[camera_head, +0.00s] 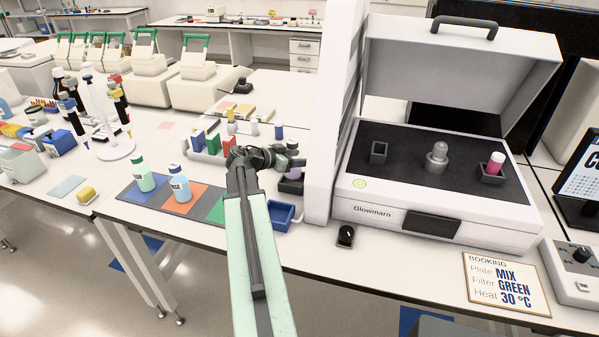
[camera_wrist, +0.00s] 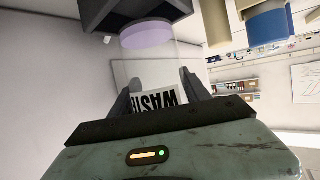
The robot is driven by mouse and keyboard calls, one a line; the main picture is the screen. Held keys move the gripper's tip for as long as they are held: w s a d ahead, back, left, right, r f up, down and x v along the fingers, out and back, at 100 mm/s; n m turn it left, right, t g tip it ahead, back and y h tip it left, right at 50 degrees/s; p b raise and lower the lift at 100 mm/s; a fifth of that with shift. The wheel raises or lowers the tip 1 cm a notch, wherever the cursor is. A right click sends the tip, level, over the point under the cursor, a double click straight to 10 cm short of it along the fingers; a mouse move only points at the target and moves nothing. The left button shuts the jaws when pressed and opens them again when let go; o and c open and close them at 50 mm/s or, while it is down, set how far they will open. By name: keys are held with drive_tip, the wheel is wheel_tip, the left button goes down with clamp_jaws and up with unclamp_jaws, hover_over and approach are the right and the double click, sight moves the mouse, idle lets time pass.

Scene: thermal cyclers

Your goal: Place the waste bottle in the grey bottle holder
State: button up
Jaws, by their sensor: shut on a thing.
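The waste bottle (camera_wrist: 160,98) is clear, with a white label whose black letters read upside down in the wrist view. Purple liquid shows near its lower end. My gripper (camera_wrist: 160,88) is shut on it around the label. In the head view my gripper (camera_head: 276,158) is at the middle of the bench, and the bottle (camera_head: 292,172) is partly hidden by it. The dark grey bottle holder (camera_head: 290,186) is directly under the bottle; it also shows at the top of the wrist view (camera_wrist: 112,14). I cannot tell whether the bottle's base is inside it.
A blue open box (camera_head: 281,215) is at the bench's front edge. A mat (camera_head: 170,208) with a green-capped bottle (camera_head: 144,176) and a blue bottle (camera_head: 180,189) lies to the left. The white Glowmarn machine (camera_head: 430,215), lid open, stands close on the right.

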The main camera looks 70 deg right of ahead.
wheel_tip(320, 180, down, 4)
drive_tip(key=b, duration=0.4)
drive_tip(key=shift+s+f, duration=0.15)
drive_tip(key=shift+r, duration=0.25)
drive_tip(key=shift+f, duration=0.25)
drive_tip(key=o, duration=1.5)
drive_tip(key=shift+r, duration=0.1)
drive_tip(key=shift+c, duration=0.2)
drive_tip(key=shift+r, duration=0.1)
